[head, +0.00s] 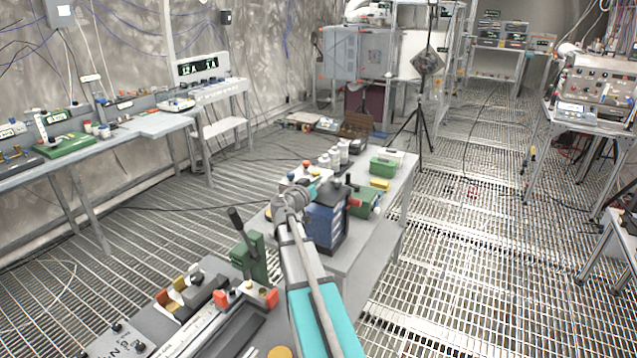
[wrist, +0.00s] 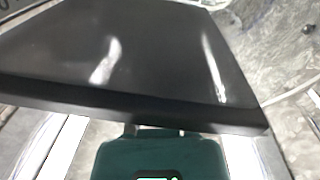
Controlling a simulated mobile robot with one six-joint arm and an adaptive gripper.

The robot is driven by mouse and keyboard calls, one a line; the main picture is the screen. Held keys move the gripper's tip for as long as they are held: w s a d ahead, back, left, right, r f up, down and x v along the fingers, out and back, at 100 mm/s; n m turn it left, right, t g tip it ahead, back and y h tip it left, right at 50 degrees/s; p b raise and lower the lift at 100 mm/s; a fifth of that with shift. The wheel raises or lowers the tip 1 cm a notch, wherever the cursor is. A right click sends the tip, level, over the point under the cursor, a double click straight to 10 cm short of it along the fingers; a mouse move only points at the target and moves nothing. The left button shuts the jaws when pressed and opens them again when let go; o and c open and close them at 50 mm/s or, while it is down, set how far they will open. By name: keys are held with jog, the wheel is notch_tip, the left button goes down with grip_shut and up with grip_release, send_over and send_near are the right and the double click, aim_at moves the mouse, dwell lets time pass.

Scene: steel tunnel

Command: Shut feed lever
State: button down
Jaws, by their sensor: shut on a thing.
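My gripper (head: 324,190) is at the far end of my arm, at the top of a blue unit with a black top (head: 328,222) on the middle bench. It is shut on a black part, seen close up as a broad glossy black slab (wrist: 130,55) in the wrist view. The slab hides the fingertips. I cannot tell for sure whether this part is the feed lever. A separate lever with a black grip (head: 236,219) leans on a green base (head: 250,257) left of my arm, apart from my gripper.
White bottles (head: 335,155), a green box (head: 383,166) and a yellow block (head: 379,184) stand behind the blue unit. A green part with a red knob (head: 365,201) is close on its right. A tripod (head: 421,130) stands behind the bench. The grating floor (head: 460,250) on the right is clear.

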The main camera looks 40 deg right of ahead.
aim_at(323, 195)
jog(key=shift+m+g, duration=0.3)
jog(key=shift+g, duration=0.3)
jog(key=m+g, duration=0.1)
jog(key=m+g+h, duration=0.1)
jog(key=g, duration=0.1)
jog(key=shift+s+d+m+g, duration=0.1)
jog(key=shift+s+m+g, duration=0.1)
jog(key=shift+m+g, duration=0.1)
jog(key=m+g, duration=0.2)
jog(key=g, duration=0.1)
jog(key=s+m+g, duration=0.1)
jog(key=m+g, duration=0.1)
jog(key=g, duration=0.1)
jog(key=shift+y, duration=0.4)
jog(key=m+g+y, duration=0.1)
jog(key=g, duration=0.1)
jog(key=s+m+g+y, duration=0.1)
jog(key=m+g, duration=0.1)
jog(key=g, duration=0.1)
jog(key=shift+a, duration=0.2)
jog(key=shift+s+a+m+g+y, duration=0.1)
jog(key=shift+s+m+g+y, duration=0.05)
jog(key=shift+m+g+y, duration=0.5)
jog(key=shift+s+a+m+g+y, duration=0.1)
jog(key=shift+s+m+g+y, duration=0.05)
jog(key=shift+m+g+y, duration=0.5)
jog(key=shift+s, duration=0.1)
